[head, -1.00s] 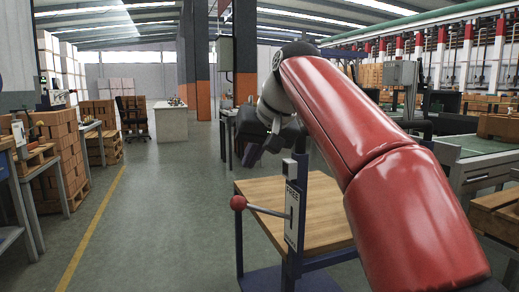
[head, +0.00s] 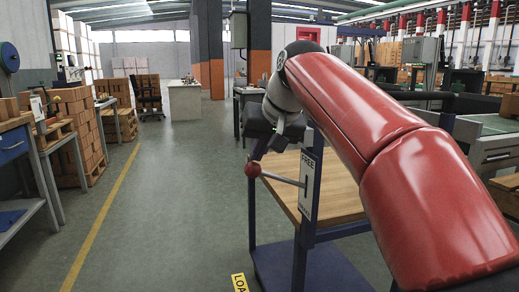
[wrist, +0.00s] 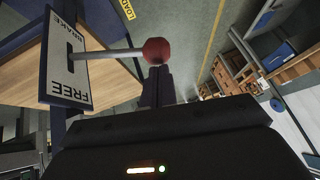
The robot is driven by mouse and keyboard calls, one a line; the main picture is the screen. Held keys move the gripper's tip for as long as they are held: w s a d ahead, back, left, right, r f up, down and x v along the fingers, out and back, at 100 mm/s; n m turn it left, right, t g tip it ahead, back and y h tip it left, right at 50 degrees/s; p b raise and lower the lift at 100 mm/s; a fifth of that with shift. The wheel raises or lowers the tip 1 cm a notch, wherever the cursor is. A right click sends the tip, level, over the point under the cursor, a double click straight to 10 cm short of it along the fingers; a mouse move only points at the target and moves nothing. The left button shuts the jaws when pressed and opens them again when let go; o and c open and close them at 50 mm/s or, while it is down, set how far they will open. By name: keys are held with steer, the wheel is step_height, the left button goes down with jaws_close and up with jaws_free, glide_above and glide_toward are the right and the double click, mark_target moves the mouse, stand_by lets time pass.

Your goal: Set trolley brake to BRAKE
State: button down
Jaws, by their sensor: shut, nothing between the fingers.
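The trolley (head: 335,205) has a wooden top and a dark blue frame. A white plate (head: 311,182) on its near post reads FREE at the top; the wrist view shows the plate (wrist: 68,70) with BRAKE at the other end. A metal lever (head: 280,178) with a red ball knob (head: 252,169) sticks out left from the plate's slot. In the wrist view the lever (wrist: 105,57) leaves bare slot on the BRAKE side. My gripper (head: 257,153) is shut and empty, just above the knob. In the wrist view its fingertips (wrist: 158,72) are right at the knob (wrist: 156,50); contact is unclear.
A yellow floor label (head: 240,283) lies beside the trolley. Open grey floor with a yellow line (head: 105,215) stretches left. A machine table (head: 495,150) is at right.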

steer(key=shift+s+a+f+h, duration=0.15)
steer(key=shift+a+f+h, duration=0.15)
steer(key=shift+a+f, duration=0.1)
steer(key=a+f+n+t+h+b, duration=0.2)
steer(key=f+h+b, duration=0.3)
steer(key=f, duration=0.7)
steer(key=shift+s+a+n+h, duration=0.45)
steer(key=shift+a+h, duration=0.1)
steer(key=shift+h, duration=0.35)
steer(key=shift+f, duration=0.15)
steer(key=shift+d, duration=0.1)
